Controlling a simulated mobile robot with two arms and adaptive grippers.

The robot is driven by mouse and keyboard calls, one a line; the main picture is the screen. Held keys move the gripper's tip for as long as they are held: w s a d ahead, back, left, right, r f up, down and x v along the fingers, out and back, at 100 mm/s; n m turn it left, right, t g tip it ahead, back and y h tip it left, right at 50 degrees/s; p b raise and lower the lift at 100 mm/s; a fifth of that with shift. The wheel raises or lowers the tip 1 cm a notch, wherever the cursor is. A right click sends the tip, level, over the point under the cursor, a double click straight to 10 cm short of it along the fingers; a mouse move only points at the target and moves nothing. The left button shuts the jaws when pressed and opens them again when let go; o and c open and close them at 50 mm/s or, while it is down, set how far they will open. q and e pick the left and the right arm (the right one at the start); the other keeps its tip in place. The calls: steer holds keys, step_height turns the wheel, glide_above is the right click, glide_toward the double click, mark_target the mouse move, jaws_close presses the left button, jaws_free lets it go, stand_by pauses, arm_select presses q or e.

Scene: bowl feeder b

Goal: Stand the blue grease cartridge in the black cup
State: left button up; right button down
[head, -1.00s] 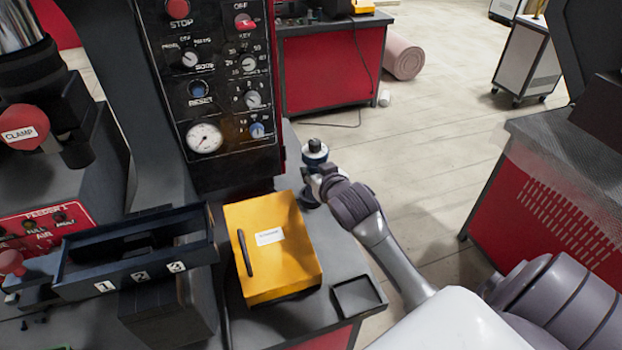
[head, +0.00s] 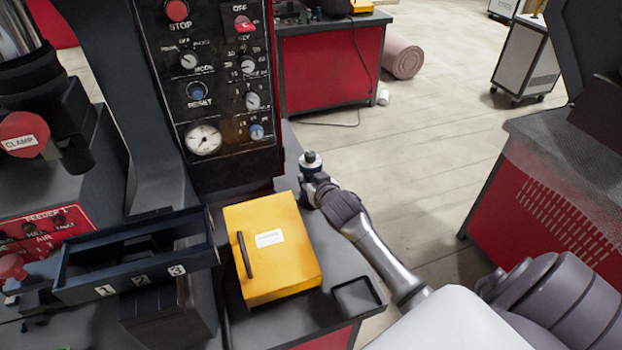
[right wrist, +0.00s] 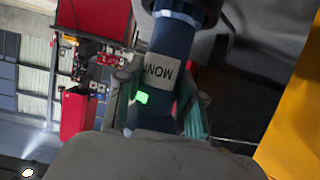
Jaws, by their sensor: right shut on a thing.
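The blue grease cartridge (head: 311,172) is upright at the far right corner of the grey bench, with a pale ring and a dark tip on top. My right gripper (head: 317,184) is shut on it from the right. In the right wrist view the cartridge (right wrist: 160,66), with a pale printed label, lies between the two fingers (right wrist: 157,105). The black cup is not clearly seen. The cartridge's lower end is mostly hidden by the gripper in the head view, so I cannot tell whether it is inside the cup. My left gripper is not in view.
A yellow box (head: 288,277) with a black handle and a shallow black tray (head: 357,297) are on the bench near my right arm. The control panel (head: 215,95) stands close behind on the left. A numbered black bin (head: 140,284) lies left. Floor lies beyond the bench's right edge.

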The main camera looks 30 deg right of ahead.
steer(key=c, duration=0.7)
jaws_free()
steer(key=shift+f, duration=0.1)
steer(key=shift+s+r, duration=0.1)
steer(key=shift+r, duration=0.1)
steer(key=v, duration=1.1)
steer(key=shift+s+a+r, duration=0.1)
steer(key=shift+s+a, duration=0.05)
steer(key=shift+s, duration=0.25)
